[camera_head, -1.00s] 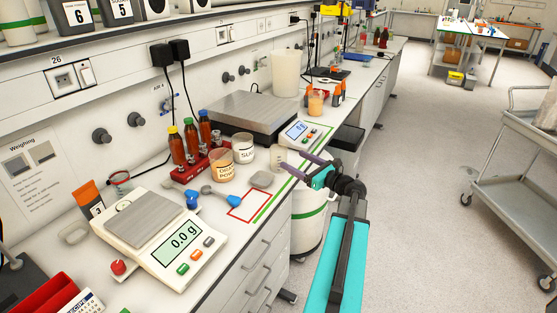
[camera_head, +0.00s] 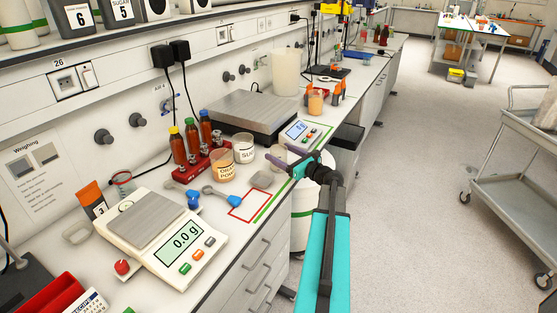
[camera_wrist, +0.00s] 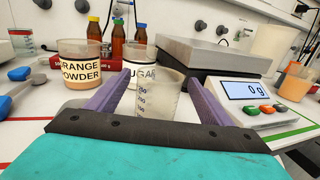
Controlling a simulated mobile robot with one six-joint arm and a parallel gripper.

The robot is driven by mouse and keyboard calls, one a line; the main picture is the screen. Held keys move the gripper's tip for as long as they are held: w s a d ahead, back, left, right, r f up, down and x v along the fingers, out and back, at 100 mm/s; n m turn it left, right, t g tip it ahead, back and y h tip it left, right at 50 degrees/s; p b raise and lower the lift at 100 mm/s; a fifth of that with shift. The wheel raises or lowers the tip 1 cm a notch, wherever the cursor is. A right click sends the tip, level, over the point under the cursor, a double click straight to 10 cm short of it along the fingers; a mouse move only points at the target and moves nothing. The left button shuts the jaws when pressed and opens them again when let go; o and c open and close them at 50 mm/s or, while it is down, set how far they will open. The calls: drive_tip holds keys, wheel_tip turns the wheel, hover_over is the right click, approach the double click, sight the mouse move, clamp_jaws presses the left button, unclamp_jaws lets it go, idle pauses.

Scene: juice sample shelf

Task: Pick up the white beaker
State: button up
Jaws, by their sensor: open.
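A small whitish, see-through beaker (camera_head: 280,153) with measuring marks stands upright on the bench, in front of the larger scale. In the wrist view this beaker (camera_wrist: 158,97) appears between the two purple fingers and looks empty. My gripper (camera_head: 297,160) is open beside it at the bench edge. The gripper (camera_wrist: 160,80) shows one finger on each side of the beaker in the wrist view; I cannot tell whether either touches. The beaker's lower part is hidden by the gripper body in the wrist view.
The orange powder jar (camera_wrist: 80,65) and sugar jar (camera_head: 244,149) stand close to the left. Bottles in a red rack (camera_head: 200,165) are behind them. A larger scale (camera_head: 255,112) and a tall white container (camera_head: 286,73) stand behind. A nearer scale (camera_head: 160,240) is at front left.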

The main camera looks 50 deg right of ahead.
sight(272, 148)
drive_tip(key=shift+w+r+p, duration=0.15)
drive_tip(key=shift+w+p, duration=0.95)
drive_tip(key=shift+w, duration=1.55)
drive_tip(key=c, duration=1.2)
